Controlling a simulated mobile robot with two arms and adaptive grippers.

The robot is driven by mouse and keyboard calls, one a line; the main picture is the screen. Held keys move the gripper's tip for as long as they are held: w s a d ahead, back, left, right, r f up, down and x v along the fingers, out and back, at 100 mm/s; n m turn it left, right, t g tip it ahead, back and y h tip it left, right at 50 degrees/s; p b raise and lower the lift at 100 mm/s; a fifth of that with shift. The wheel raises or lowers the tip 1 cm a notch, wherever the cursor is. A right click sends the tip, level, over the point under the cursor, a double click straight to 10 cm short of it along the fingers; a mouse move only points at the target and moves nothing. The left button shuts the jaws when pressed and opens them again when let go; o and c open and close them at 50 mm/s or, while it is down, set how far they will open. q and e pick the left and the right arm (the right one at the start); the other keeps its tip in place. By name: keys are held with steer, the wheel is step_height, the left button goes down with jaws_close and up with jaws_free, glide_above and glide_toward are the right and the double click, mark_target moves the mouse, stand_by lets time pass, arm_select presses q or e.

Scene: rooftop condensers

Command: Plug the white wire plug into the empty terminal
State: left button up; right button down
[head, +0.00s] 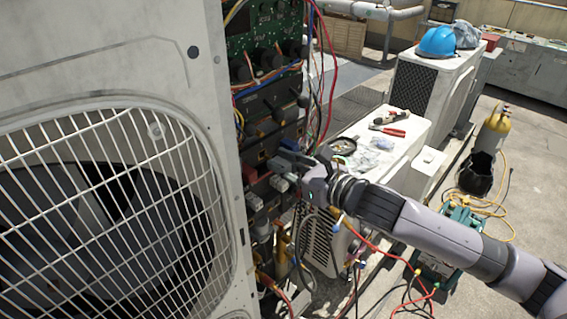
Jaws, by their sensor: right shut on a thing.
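My right gripper (286,163) reaches in from the right to the open electrical side of the large condenser. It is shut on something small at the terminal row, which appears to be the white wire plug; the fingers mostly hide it. A pale grey-white block (279,184) shows just below the fingers. A red connector (250,173) and a pale one (255,202) sit to the left, at the panel's edge. I cannot tell which terminal is empty, nor whether the held plug touches one. My left gripper is not in view.
The condenser's white housing with its fan grille (110,210) fills the left. A green circuit board (262,40) and loose wires are above the gripper. A white unit (385,140) behind bears pliers and small parts.

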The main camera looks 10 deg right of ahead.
mark_target(278, 160)
steer(key=shift+r+p+x, duration=0.2)
steer(key=shift+p+x, duration=0.2)
steer(key=shift+x, duration=0.5)
steer(key=shift+r+p+x, duration=0.2)
steer(key=shift+p+x, duration=0.2)
steer(key=shift+x, duration=0.45)
stand_by(1.5)
steer(key=c, duration=1.4)
jaws_free()
steer(key=shift+w+a+f, duration=0.1)
steer(key=shift+o, duration=0.2)
